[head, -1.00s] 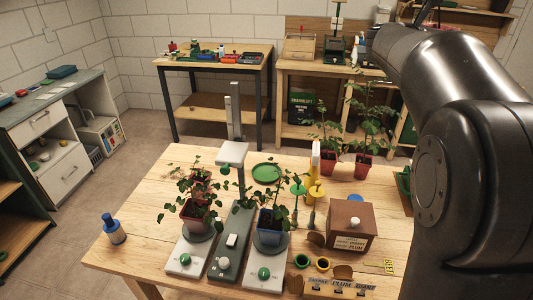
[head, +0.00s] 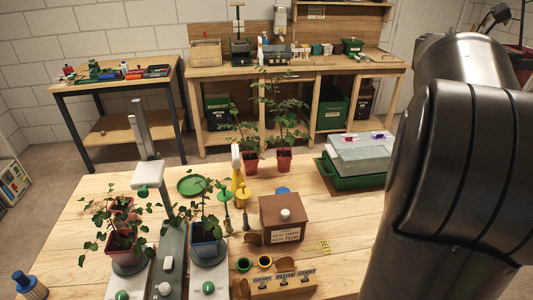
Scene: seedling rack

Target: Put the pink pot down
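No pot in the head view is plainly pink. A pinkish-red pot (head: 124,243) with a leafy plant stands on the left scale, with another reddish pot (head: 121,204) partly hidden by leaves behind it. A blue pot (head: 206,236) with a plant stands on the right scale. Two red pots (head: 250,165) (head: 284,161) with tall plants stand at the table's back edge. My arm fills the right side. My gripper and anything it may hold cannot be made out.
The wooden table (head: 350,215) has bare room at right of centre. A brown box (head: 282,222), a green saucer (head: 191,185), a lidded green tray (head: 352,182) and a labelled stand (head: 285,285) are on it. A blue-capped bottle (head: 29,287) is at front left.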

